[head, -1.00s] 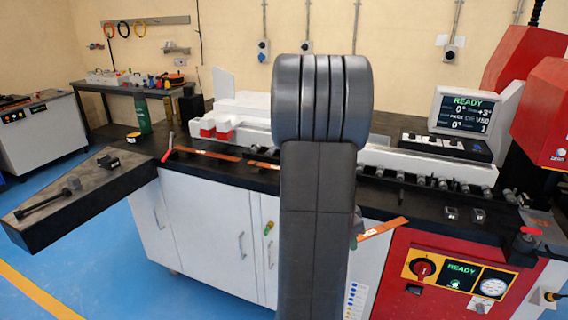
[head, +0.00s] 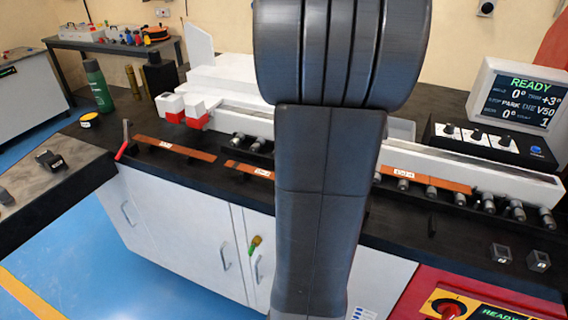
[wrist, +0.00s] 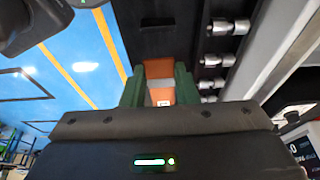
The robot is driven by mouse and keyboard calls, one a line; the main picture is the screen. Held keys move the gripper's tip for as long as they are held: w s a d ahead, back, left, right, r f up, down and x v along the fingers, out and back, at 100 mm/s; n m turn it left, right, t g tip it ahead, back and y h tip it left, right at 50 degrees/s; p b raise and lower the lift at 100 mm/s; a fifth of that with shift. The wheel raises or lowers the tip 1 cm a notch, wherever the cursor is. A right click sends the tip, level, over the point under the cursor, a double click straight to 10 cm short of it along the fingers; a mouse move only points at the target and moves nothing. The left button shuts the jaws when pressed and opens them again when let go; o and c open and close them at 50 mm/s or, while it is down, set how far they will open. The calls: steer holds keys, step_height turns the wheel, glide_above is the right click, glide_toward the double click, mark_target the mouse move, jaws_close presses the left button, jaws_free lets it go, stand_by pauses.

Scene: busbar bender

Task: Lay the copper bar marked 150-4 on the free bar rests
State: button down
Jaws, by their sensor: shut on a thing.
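My gripper (wrist: 160,90) shows in the wrist view with its green fingers shut on a copper bar (wrist: 158,69) that has a white label. In the head view my own arm hides the gripper, and a labelled copper bar (head: 445,185) sticks out to the right of it. It appears to be the held bar, level and in front of or over the bar rests (head: 488,203); I cannot tell whether it touches them. Its label is too small to read surely. The row of rests also shows right of the fingers in the wrist view (wrist: 229,27).
Two other labelled copper bars, one at the left (head: 196,153) and one partly behind my arm (head: 236,165), lie on the black bench top. A white rail (head: 400,155) runs behind the rests. A red-handled lever (head: 123,148) and a control box with a screen (head: 525,95) flank them.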

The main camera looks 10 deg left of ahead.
step_height(320, 180, down, 10)
steer(key=shift+r+p, duration=0.1)
steer(key=shift+p, duration=0.25)
stand_by(0.4)
steer(key=shift+f+b, duration=0.45)
steer(key=shift+b, duration=0.05)
steer(key=shift+s+f, duration=0.1)
